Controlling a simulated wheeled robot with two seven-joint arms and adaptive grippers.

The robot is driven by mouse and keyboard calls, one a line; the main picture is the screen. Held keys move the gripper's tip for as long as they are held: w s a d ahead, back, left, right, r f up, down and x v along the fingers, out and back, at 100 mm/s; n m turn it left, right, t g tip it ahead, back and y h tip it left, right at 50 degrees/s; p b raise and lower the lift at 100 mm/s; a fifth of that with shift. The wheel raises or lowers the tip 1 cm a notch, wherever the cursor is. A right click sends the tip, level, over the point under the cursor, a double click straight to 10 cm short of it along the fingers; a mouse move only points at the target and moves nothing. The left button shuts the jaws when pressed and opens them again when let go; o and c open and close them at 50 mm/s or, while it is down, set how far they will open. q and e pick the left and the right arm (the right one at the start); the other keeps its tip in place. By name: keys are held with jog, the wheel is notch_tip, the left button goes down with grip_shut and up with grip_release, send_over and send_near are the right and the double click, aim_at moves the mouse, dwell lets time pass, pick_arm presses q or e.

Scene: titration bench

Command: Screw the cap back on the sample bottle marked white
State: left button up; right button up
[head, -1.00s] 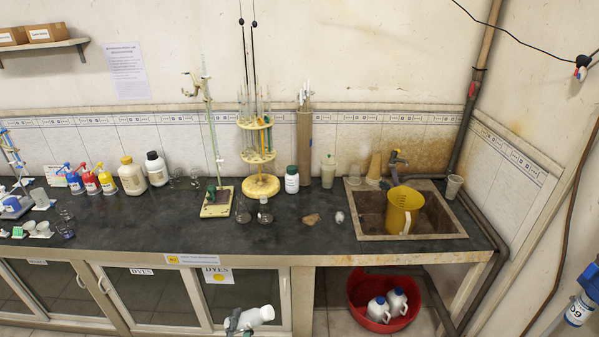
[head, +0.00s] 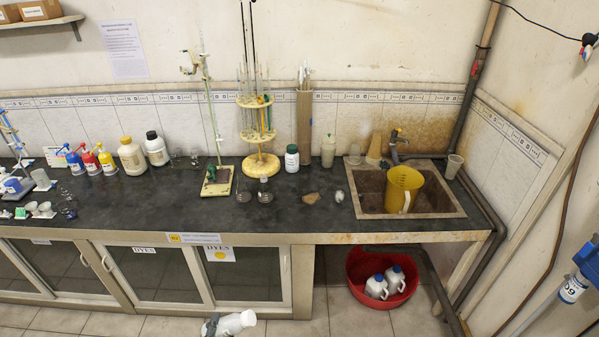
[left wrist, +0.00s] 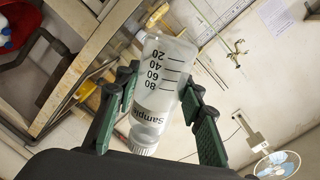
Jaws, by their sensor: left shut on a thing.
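A whitish translucent bottle (head: 235,322) is in my left gripper (head: 212,327), low in the head view and in front of the cabinets. It lies nearly sideways there, its white end to the right. In the left wrist view the bottle (left wrist: 164,75) shows black graduation marks and a label beginning "Sample", set between the two green fingers of the left gripper (left wrist: 162,100). Its lower end there is a white ribbed piece that looks like a cap (left wrist: 144,140). Any colour mark on the bottle is not readable. My right gripper is in neither current view.
The dark bench (head: 120,215) holds wash bottles, a burette stand (head: 218,180), a yellow pipette rack (head: 261,163) and flasks. A sink with a yellow jug (head: 403,188) is at right. A red basin (head: 404,298) stands beneath. Bare bench lies before the front flasks.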

pick_arm(q)
jog(key=shift+s+r, duration=0.1)
jog(key=shift+s, duration=0.05)
jog(key=n+h, duration=0.1)
jog(key=n, duration=0.4)
jog(key=shift+a+t, duration=0.1)
jog(key=shift+t, duration=0.2)
jog(key=n+p, duration=0.1)
jog(key=n, duration=0.3)
jog(key=shift+r+t, duration=0.1)
jog(key=shift+t, duration=0.2)
jog(key=shift+n, duration=1.1)
jog(key=shift+f, duration=0.2)
